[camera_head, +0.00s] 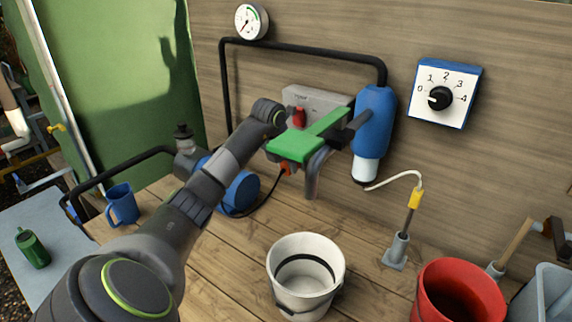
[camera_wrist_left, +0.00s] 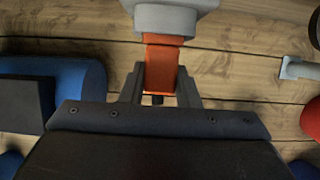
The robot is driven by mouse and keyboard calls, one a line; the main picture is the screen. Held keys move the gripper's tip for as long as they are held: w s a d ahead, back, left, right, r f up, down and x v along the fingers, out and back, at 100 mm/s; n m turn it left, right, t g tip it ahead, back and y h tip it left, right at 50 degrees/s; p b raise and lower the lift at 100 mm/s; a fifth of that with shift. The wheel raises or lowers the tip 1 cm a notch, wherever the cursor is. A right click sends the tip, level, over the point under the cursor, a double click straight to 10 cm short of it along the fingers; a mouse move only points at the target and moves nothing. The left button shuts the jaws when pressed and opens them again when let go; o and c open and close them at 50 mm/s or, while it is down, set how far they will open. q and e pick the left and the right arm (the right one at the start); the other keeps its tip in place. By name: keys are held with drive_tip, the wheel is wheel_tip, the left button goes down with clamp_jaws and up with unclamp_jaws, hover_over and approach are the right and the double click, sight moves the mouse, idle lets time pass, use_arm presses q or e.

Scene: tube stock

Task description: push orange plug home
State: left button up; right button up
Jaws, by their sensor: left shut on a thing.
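My left gripper (camera_wrist_left: 161,88) is shut on the orange plug (camera_wrist_left: 160,66), with one dark finger on each side of it. In the left wrist view, the plug's far end meets a light grey socket piece (camera_wrist_left: 172,18); I cannot tell how deep it sits. In the head view, a little of the orange plug (camera_head: 286,168) shows below the green part of my left gripper (camera_head: 292,158). A black cable (camera_head: 262,203) runs from it towards the blue pump. A grey box with a red switch (camera_head: 300,117) is on the wall behind. My right gripper is not in view.
A blue cylinder (camera_head: 375,112) stands close right of my gripper. Below are a white bucket (camera_head: 318,248) and a red bucket (camera_head: 440,300). A blue pump (camera_head: 240,190) and blue mug (camera_head: 122,207) are at the left. A dial (camera_head: 440,98) is on the wall.

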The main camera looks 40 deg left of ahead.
use_arm(q)
drive_tip(key=o, duration=1.1)
drive_tip(key=shift+r, duration=0.15)
drive_tip(key=b+v, duration=0.1)
drive_tip(key=v, duration=1.6)
drive_tip(key=shift+s+b, duration=0.1)
drive_tip(key=shift+b, duration=0.25)
